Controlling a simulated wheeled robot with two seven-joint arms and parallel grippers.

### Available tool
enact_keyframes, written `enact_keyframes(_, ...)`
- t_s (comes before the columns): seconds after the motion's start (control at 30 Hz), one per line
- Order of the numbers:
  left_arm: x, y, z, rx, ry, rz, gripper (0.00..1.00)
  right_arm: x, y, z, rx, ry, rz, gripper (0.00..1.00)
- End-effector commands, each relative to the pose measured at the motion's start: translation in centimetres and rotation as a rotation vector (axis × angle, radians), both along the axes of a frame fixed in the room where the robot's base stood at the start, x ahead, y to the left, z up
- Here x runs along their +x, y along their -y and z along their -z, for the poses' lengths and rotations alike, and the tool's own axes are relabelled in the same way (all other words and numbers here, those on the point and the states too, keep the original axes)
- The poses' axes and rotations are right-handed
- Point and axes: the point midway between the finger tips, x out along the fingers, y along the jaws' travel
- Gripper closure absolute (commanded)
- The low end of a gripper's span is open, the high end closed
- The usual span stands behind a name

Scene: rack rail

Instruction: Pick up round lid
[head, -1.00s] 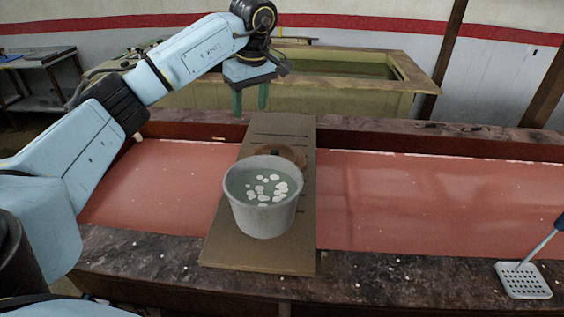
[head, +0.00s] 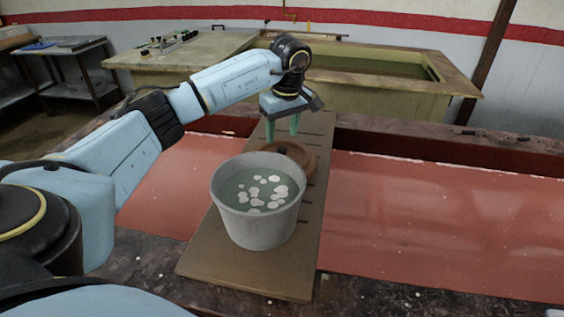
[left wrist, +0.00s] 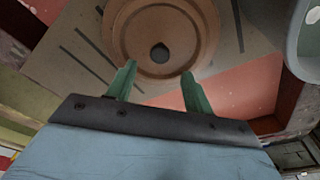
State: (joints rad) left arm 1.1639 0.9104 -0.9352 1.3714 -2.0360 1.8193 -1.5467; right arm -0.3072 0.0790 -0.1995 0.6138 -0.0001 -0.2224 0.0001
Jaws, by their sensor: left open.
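The round lid (head: 298,158) is brown, with a raised rim and a dark spot in its middle. It lies on the wooden board (head: 236,262) behind the bucket, which hides part of it in the head view. In the left wrist view the lid (left wrist: 130,40) is at the top centre, beyond the fingertips. My left gripper (head: 283,133) has green fingers, points down and is open and empty near the lid's far left side. It also shows in the left wrist view (left wrist: 155,72), its fingers spread apart. I cannot tell if it touches the lid. My right gripper is out of view.
A grey bucket (head: 258,232) of liquid with several white pieces floating in it stands on the board, just in front of the lid. The board spans a red-floored trough (head: 430,220). A wooden-rimmed basin (head: 455,85) is behind. The trough to the right is clear.

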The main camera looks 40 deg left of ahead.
Motion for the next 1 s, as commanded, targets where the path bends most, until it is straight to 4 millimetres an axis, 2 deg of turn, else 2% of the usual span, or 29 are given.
enact_keyframes(0.17,0.0,0.0,1.7,-0.001,-0.004,0.001,0.48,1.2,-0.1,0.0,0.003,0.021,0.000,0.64)
enact_keyframes(0.4,0.1,-0.2,5.0,-0.001,-0.002,-0.001,0.48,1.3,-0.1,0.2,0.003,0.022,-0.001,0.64)
enact_keyframes(0.7,0.2,-0.3,5.4,0.000,0.000,0.000,0.48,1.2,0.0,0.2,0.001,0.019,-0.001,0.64)
enact_keyframes(1.0,0.2,-0.3,5.4,-0.001,0.000,0.000,0.86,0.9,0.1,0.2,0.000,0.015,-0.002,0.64)
